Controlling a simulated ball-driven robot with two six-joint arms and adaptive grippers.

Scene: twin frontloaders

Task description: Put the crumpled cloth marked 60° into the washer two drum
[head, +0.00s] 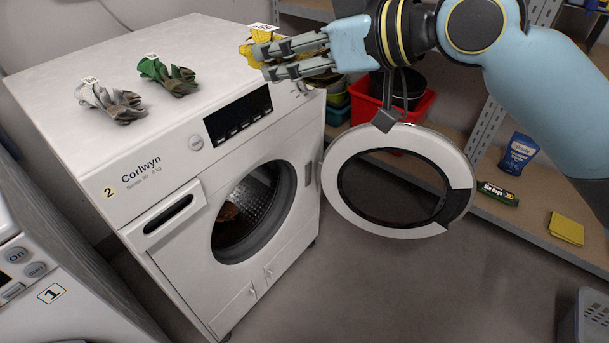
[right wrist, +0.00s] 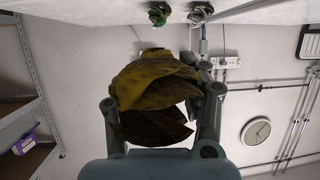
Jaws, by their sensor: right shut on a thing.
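My right gripper (head: 268,61) is shut on a crumpled yellow cloth (head: 259,44) with a white tag, at the right end of washer two's top. The yellow cloth (right wrist: 155,85) also shows between the fingers in the right wrist view. A grey crumpled cloth (head: 112,103) and a green one (head: 167,75) lie on top of washer two (head: 165,45), each with a white tag. The tag print is too small to read. Washer two's door (head: 340,200) stands open to the right. Its drum (head: 262,205) shows something orange-brown inside. My left gripper is out of view.
Washer one (head: 75,290) stands at the lower left. A shelf (head: 530,215) on the right holds a red crate (head: 366,108), a blue bag (head: 518,153) and a yellow folded cloth (head: 566,228). A grey basket (head: 592,318) is at lower right. Floor before the open door is clear.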

